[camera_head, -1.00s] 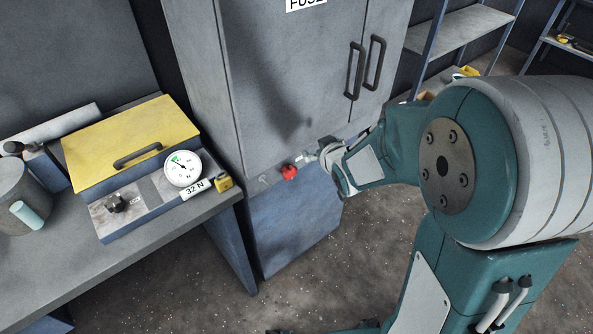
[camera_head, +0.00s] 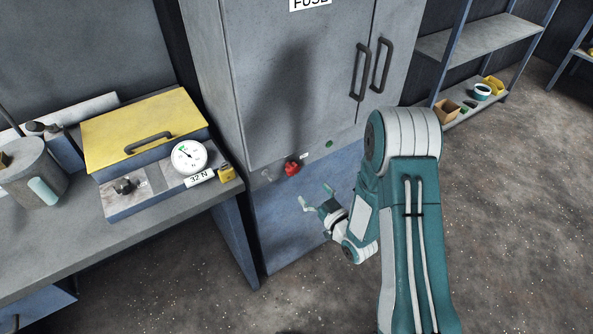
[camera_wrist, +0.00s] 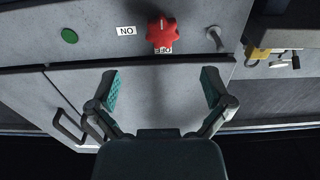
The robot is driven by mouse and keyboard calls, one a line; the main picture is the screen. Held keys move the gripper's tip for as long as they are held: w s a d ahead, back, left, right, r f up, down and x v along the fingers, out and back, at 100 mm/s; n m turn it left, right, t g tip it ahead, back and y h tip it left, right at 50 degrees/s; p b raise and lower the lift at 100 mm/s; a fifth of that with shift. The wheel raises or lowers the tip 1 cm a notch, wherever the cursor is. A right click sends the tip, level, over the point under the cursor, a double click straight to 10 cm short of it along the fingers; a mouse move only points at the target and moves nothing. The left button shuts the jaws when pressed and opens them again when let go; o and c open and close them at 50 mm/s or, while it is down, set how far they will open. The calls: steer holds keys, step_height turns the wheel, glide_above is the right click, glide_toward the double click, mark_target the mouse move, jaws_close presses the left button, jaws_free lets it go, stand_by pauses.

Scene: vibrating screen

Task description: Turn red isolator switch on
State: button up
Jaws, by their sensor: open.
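The red isolator switch (camera_head: 292,168) is a knob on the lower front panel of the grey fuse cabinet (camera_head: 300,90). In the wrist view, upside down, the red knob (camera_wrist: 162,32) has an OFF label (camera_wrist: 163,50) at its edge and an ON label (camera_wrist: 126,30) to its left. A pale mark shows on the knob; its exact pointing is hard to tell. My gripper (camera_head: 316,196) is open and empty, below and right of the knob, apart from it. In the wrist view the knob lies beyond the open fingers (camera_wrist: 160,85).
A green button (camera_head: 329,143) and a small metal toggle or key (camera_wrist: 214,37) flank the switch. Two black door handles (camera_head: 368,70) stand out above. A bench with a yellow-lidded box (camera_head: 140,130) and gauge (camera_head: 189,157) stands left. Floor at right is clear.

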mark_target(295, 172)
steer(key=x, duration=1)
steer(key=shift+a, duration=0.2)
steer(key=c, duration=1.1)
